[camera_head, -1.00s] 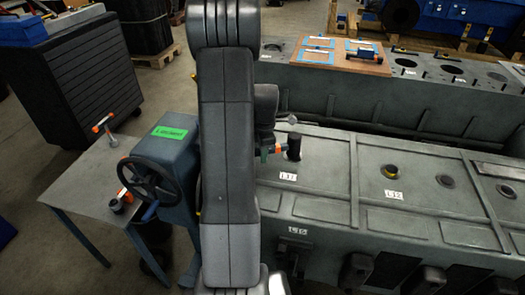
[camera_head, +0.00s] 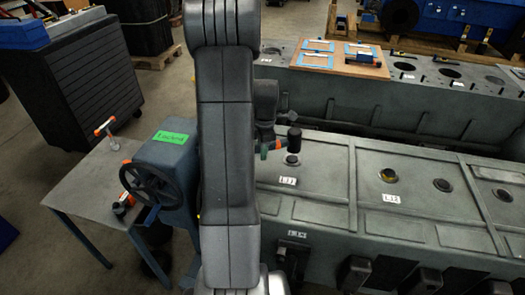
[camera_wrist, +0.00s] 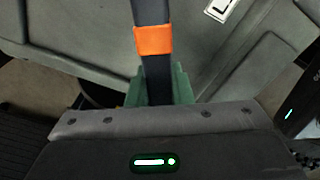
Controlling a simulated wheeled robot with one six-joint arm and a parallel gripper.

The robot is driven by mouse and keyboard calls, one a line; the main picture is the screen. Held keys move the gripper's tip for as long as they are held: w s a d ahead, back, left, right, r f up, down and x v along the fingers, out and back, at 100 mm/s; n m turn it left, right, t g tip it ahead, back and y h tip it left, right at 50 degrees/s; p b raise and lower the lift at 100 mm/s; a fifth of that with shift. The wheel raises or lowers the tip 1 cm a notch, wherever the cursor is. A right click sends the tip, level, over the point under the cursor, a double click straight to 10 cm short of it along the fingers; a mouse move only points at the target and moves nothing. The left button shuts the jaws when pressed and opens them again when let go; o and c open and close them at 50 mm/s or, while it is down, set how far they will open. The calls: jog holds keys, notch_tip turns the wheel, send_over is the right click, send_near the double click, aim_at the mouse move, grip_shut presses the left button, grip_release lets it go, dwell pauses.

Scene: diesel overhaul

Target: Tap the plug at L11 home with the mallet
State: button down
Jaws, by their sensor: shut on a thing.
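The mallet has a black head (camera_head: 294,138) and a dark handle with an orange band (camera_head: 279,144). My gripper (camera_head: 266,150) is shut on the handle, partly behind my arm. The wrist view shows the handle with its orange band (camera_wrist: 154,41) between the green fingers (camera_wrist: 160,88); the mallet head is out of that view. The head stands upright just above the plug place at L11 (camera_head: 291,160), where a pale round rim shows. A small gap seems to part them. How deep the plug sits is too small to tell. The L11 label (camera_head: 287,181) lies in front.
Another round fitting (camera_head: 389,174) sits by the L12 label (camera_head: 392,198) on the grey engine block (camera_head: 330,170). A second block behind carries a wooden board (camera_head: 340,62) with tools. A handwheel (camera_head: 150,184) and a small table (camera_head: 85,180) stand at left.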

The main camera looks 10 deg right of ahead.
aim_at(262, 167)
jog(key=shift+r, duration=0.15)
jog(key=shift+d+r+p, duration=0.1)
jog(key=shift+r+p, duration=0.05)
jog(key=shift+p, duration=0.15)
jog(key=shift+w+r, duration=0.15)
notch_tip(262, 167, down, 6)
jog(key=b, duration=0.4)
jog(key=shift+b, duration=0.35)
jog(key=shift+r, duration=0.2)
notch_tip(262, 167, up, 7)
jog(key=p, duration=0.4)
jog(key=shift+p, duration=0.4)
